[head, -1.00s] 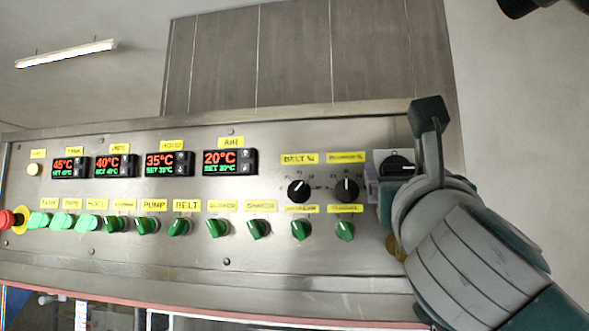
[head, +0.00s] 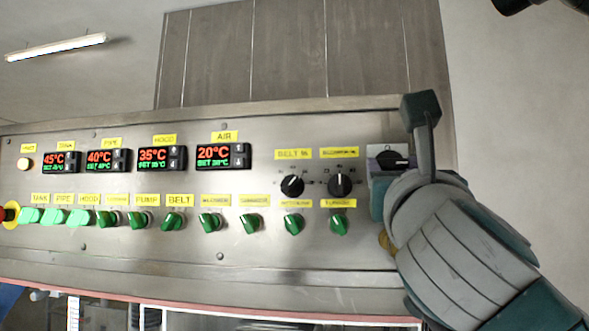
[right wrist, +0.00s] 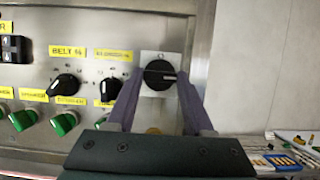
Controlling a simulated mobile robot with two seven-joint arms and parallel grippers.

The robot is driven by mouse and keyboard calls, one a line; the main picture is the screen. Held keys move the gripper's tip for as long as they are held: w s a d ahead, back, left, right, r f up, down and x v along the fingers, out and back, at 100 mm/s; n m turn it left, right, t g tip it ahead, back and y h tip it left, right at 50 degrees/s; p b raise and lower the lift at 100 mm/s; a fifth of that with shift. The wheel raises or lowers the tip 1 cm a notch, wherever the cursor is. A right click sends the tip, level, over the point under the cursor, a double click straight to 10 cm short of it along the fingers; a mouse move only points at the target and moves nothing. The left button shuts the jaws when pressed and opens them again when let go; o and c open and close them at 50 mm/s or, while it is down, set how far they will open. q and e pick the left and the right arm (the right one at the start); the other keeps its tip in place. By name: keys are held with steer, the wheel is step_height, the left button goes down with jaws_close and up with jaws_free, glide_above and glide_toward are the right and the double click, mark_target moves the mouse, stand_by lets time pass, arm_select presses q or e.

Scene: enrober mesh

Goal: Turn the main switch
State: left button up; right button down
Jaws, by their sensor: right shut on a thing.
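The main switch (head: 393,157) is a black rotary knob on a light square plate at the right end of the steel panel. It also shows in the right wrist view (right wrist: 158,76), with a pale mark pointing to the right. My right gripper (right wrist: 161,84) has one finger on each side of the knob and is shut on it. In the head view my right gripper (head: 386,172) covers the lower and right parts of the switch. My left gripper is not in view.
Two black dials, belt (head: 291,186) and its right neighbour (head: 340,185), sit left of the switch. Green selector knobs (head: 172,221) line the row below. Several temperature displays (head: 223,156) and a glowing lamp (head: 25,163) are further left. Plain wall (head: 520,130) lies right of the panel.

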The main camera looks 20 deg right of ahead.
steer(key=shift+r+n+p, duration=0.15)
steer(key=shift+n+p, duration=0.35)
steer(key=shift+p, duration=0.2)
steer(key=n+y+p, duration=0.3)
steer(key=n+p, duration=0.3)
steer(key=p, duration=0.2)
steer(key=n+y+p, duration=0.2)
steer(key=n+p, duration=0.5)
steer(key=p, duration=0.1)
steer(key=r+n+y+p, duration=0.1)
steer(key=n+y+p, duration=0.2)
steer(key=n+p, duration=0.3)
steer(key=shift+s+d+g+y+p, duration=0.3)
steer(key=shift+d+g+p, duration=0.1)
steer(key=shift+p, duration=0.65)
steer(key=shift+w+a+f+n+g+p, duration=0.1)
steer(key=shift+n+g+p, duration=0.1)
steer(key=shift+n+p, duration=0.3)
steer(key=shift+f+n+g+p, duration=0.1)
steer(key=shift+n+g+p, duration=0.15)
steer(key=shift+n, duration=0.45)
steer(key=shift+c, duration=1.4)
jaws_free()
